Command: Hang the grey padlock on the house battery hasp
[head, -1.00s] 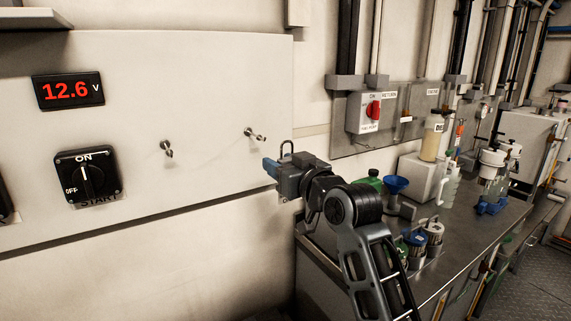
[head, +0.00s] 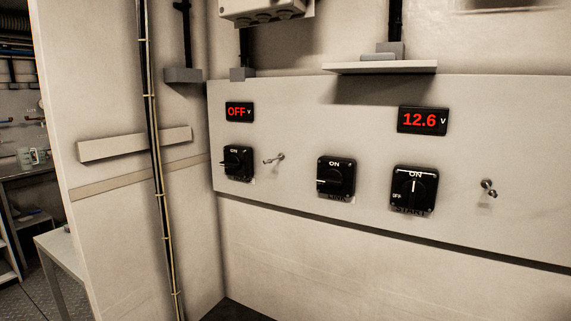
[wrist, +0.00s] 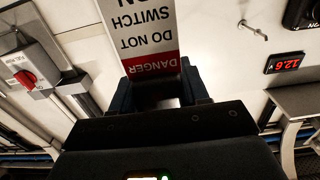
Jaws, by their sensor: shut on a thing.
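My gripper (wrist: 160,88) shows only in the wrist view, shut on the grey padlock, whose body is mostly hidden between the dark fingers. A white tag (wrist: 145,30) with a red DANGER band and the words DO NOT SWITCH stretches beyond the fingertips, upside down; how it is attached is hidden. In the head view, one metal hasp peg (head: 274,158) stands beside the left switch, and another (head: 487,188) is right of the START switch. Both look bare. No house battery label is readable. A bare peg also shows in the wrist view (wrist: 252,30), apart from my gripper.
The wall panel carries an OFF display (head: 239,112), a 12.6 V display (head: 422,120) and several black rotary switches, including the START switch (head: 412,188). A shelf (head: 380,67) juts out above. A red switch (wrist: 27,78) is left in the wrist view.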

